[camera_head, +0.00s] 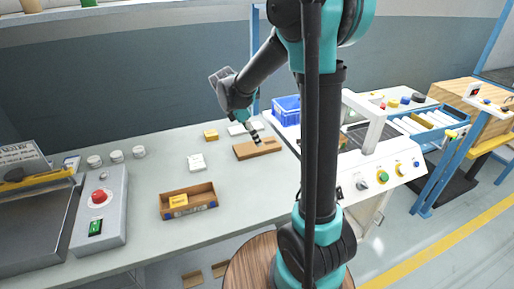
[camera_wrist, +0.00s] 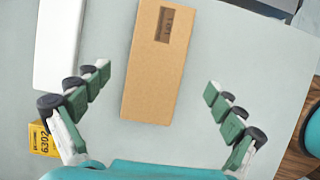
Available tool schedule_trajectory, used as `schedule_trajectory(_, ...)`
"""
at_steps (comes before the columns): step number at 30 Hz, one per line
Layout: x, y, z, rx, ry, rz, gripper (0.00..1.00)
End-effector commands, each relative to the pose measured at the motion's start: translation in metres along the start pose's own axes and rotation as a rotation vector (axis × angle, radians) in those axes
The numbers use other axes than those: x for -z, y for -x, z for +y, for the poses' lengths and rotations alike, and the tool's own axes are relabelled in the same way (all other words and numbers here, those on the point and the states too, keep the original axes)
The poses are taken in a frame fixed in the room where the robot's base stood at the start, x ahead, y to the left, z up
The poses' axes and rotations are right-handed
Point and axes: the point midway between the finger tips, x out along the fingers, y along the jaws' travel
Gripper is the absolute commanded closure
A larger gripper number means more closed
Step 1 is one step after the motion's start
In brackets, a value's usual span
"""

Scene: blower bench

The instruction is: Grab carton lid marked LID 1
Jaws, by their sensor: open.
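A flat brown carton piece (camera_wrist: 153,75) with a dark printed label lies on the bench between my fingers in the wrist view. The label print is too small to read surely. The same brown piece (camera_head: 268,148) shows in the head view near the bench's right side. My gripper (camera_wrist: 157,80) is open, with one finger on each side of the brown piece and apart from it. In the head view my gripper (camera_head: 256,138) is over the brown piece.
A white box (camera_wrist: 58,45) lies close left of the brown piece, near my left finger. A yellow box (camera_wrist: 43,140) is at lower left. A blue crate (camera_head: 287,110) stands behind. A wooden tray (camera_head: 200,209) holding a yellow box is nearer the front.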

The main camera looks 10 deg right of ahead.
Motion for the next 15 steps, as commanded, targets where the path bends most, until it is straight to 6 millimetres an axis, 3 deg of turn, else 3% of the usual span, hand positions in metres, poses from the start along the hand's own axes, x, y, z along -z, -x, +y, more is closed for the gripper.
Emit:
schedule_trajectory(10, 0.0, -0.041, 0.004, 0.0, -0.002, 0.0, 0.05)
schedule_trajectory(15, 0.0, -0.052, 0.004, 0.0, -0.001, 0.0, 0.05)
